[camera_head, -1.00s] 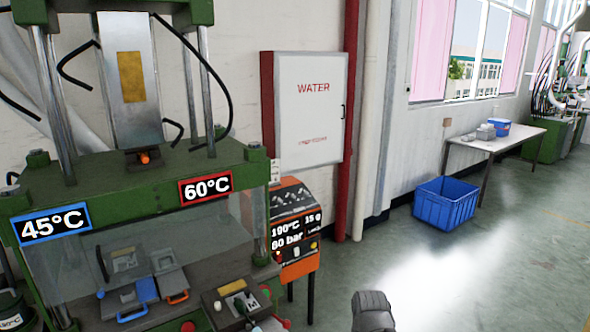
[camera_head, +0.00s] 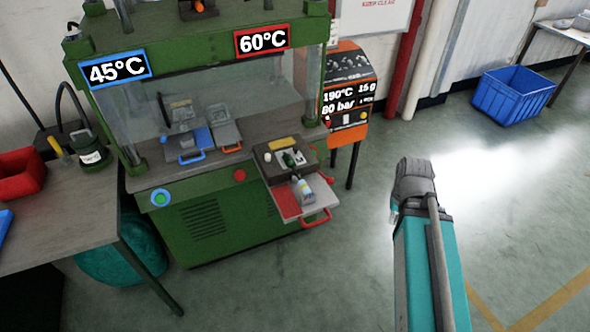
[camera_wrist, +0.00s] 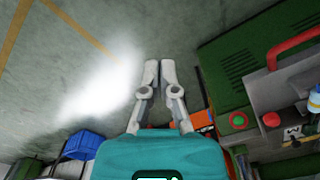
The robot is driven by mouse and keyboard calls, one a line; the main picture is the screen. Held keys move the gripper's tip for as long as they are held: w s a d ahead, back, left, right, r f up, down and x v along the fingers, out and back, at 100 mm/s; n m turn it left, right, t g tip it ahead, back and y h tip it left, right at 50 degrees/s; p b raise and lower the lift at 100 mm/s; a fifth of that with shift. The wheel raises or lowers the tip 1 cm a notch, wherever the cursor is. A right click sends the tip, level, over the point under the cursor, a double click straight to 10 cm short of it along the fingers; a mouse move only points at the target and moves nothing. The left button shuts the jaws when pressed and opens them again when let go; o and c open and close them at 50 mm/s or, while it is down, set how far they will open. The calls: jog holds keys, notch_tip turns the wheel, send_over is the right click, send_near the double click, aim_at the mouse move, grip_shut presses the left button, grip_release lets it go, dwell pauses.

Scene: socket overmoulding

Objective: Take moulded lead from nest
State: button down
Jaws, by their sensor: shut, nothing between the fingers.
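A dark block (camera_head: 270,168) sits at the front right of the green press, with a pale nest plate (camera_head: 297,157) on top. A small dark green piece (camera_head: 289,158) lies at that plate; I cannot tell whether it is the moulded lead. The wrist view shows part of the pale plate (camera_wrist: 292,132) at the right edge. My gripper (camera_wrist: 159,70) is shut and empty, over the floor and apart from the block. In the head view my teal arm stands right of the press, and my fingers cannot be made out.
A pull-out tray with a red handle (camera_head: 316,221) carries a small bottle (camera_head: 305,190). Blue-handled (camera_head: 191,157) and orange-handled (camera_head: 229,148) plates sit inside the press (camera_head: 210,235). A table (camera_head: 60,228) stands left. A blue crate (camera_head: 512,97) is at the back right. Floor between is clear.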

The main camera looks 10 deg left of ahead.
jog(key=c, duration=1.1)
grip_release()
jog(key=shift+o, duration=1.1)
jog(key=shift+w+a+r, duration=0.15)
jog(key=shift+w+a, duration=0.05)
jog(key=o, duration=0.5)
jog(key=shift+n, duration=0.6)
jog(key=w+a, duration=0.1)
jog(key=w+a+r+p, duration=0.1)
jog(key=w+a+p, duration=0.1)
jog(key=shift+a+r, duration=0.2)
jog(key=shift+r, duration=0.2)
jog(key=shift+o, duration=0.2)
notch_tip(320, 180, up, 8)
jog(key=n+p, duration=0.6)
jog(key=p, duration=0.2)
send_over(301, 181)
jog(key=shift+d+f, duration=0.1)
jog(key=shift+f, duration=0.1)
notch_tip(301, 181, down, 8)
jog(key=b, duration=0.8)
jog(key=shift+f+b, duration=0.2)
jog(key=shift+b, duration=0.15)
